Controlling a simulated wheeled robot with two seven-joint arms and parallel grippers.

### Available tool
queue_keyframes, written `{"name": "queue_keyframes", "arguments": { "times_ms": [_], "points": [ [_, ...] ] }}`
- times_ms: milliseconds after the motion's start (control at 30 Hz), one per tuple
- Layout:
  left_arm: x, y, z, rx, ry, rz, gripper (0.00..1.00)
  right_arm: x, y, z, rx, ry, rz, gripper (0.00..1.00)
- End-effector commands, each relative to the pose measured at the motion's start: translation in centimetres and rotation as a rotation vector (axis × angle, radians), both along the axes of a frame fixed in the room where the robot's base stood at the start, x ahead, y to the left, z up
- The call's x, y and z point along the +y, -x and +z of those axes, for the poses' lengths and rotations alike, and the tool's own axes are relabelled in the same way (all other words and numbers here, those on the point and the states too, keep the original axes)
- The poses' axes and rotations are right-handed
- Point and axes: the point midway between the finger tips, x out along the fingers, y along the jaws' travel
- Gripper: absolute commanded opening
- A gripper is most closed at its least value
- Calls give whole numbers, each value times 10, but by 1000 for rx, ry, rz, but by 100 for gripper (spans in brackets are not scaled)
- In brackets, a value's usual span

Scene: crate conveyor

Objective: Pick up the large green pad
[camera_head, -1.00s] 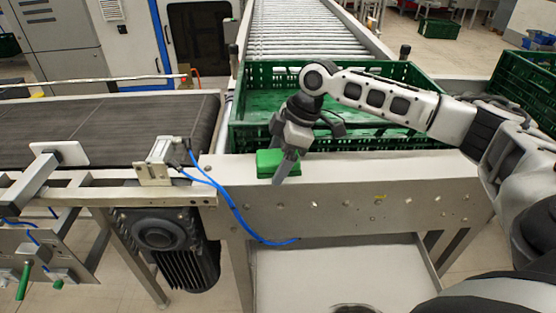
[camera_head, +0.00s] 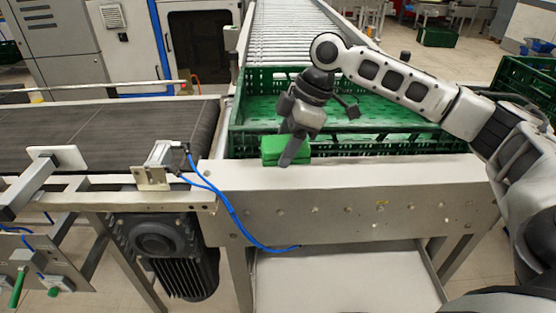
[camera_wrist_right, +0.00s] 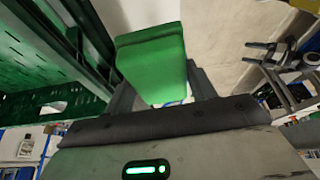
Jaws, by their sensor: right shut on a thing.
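The large green pad (camera_head: 272,150) is at the near left corner of the green crate, just above the metal front beam in the head view. My right gripper (camera_head: 289,155) points down and is shut on the pad. In the right wrist view the pad (camera_wrist_right: 155,62) stands between the two fingers of the right gripper (camera_wrist_right: 160,88). One finger hides part of the pad in the head view. I cannot tell whether the pad touches the beam. My left gripper is not in view.
The green crate (camera_head: 240,142) sits behind the metal beam (camera_head: 350,205), at the end of a roller track (camera_head: 296,35). A dark belt conveyor (camera_head: 90,130) is on the left. A metal bracket with blue hoses (camera_head: 155,178) stands left of the gripper. Another green crate (camera_head: 525,75) is at right.

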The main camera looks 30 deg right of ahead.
Motion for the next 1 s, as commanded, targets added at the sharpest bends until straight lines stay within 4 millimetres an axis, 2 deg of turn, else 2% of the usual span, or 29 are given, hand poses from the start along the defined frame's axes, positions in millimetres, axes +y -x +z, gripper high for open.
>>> {"name": "queue_keyframes", "arguments": {
  "times_ms": [100, 167, 300, 500, 700, 967, 1000],
  "points": [
    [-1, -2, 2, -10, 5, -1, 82, -12, 23, 30, -5, 3, -4, 34],
    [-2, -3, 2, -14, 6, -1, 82, -17, 35, 42, -3, 4, -4, 34],
    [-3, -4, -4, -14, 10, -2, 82, -32, 69, 55, 0, 6, -6, 34],
    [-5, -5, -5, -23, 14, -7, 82, -45, 99, 70, 0, 3, -5, 34],
    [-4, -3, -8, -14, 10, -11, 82, -49, 111, 78, 0, 1, -1, 34],
    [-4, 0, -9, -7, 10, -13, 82, -49, 112, 79, 0, 0, -1, 34],
    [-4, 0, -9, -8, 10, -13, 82, -49, 112, 79, 0, 0, -1, 52]
  ]
}}
